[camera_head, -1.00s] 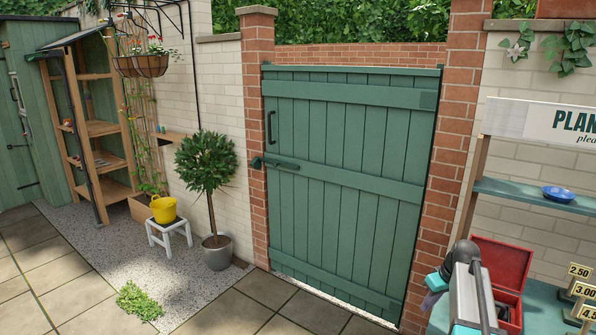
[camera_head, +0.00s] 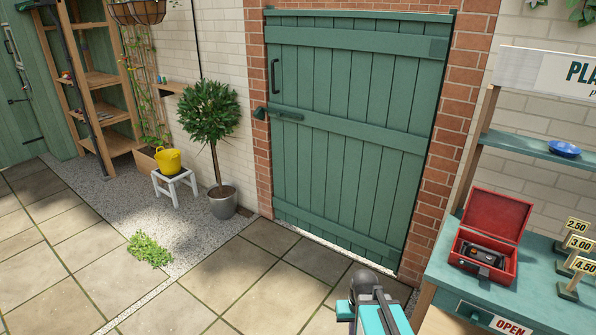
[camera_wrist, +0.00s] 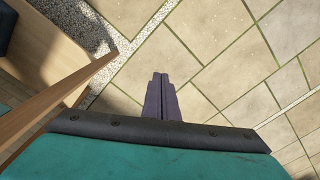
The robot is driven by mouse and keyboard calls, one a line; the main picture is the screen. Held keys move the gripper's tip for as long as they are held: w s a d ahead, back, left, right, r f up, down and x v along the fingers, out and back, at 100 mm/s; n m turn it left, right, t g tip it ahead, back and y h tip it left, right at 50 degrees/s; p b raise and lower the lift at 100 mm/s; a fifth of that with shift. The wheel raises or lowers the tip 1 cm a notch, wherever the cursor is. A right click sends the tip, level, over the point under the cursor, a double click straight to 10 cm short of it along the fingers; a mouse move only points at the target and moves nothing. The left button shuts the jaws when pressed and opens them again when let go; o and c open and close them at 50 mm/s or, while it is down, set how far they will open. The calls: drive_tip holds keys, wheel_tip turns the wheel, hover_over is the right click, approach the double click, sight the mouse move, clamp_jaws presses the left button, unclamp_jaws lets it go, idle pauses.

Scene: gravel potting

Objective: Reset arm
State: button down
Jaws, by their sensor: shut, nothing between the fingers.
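My gripper (camera_wrist: 161,98) shows in the wrist view, its two dark fingers pressed together with nothing between them. It hangs over the paving slabs (camera_wrist: 215,45), apart from anything else. In the head view only part of my arm shows at the bottom edge, in front of the green gate (camera_head: 345,130), and the fingers are out of sight there.
The teal stall bench (camera_head: 535,285) stands at the right, with an open red box (camera_head: 490,245) and several price signs (camera_head: 576,262) on it. A potted tree (camera_head: 222,205) and a yellow bucket (camera_head: 168,160) on a white stool (camera_head: 176,184) stand left. The paving in front is clear.

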drive_tip(key=s+f+g+b, duration=0.6)
drive_tip(key=s+f+b, duration=0.4)
drive_tip(key=s+f, duration=1.6)
wheel_tip(320, 180, down, 2)
drive_tip(key=shift+s+a+f, duration=0.2)
drive_tip(key=shift+s, duration=0.1)
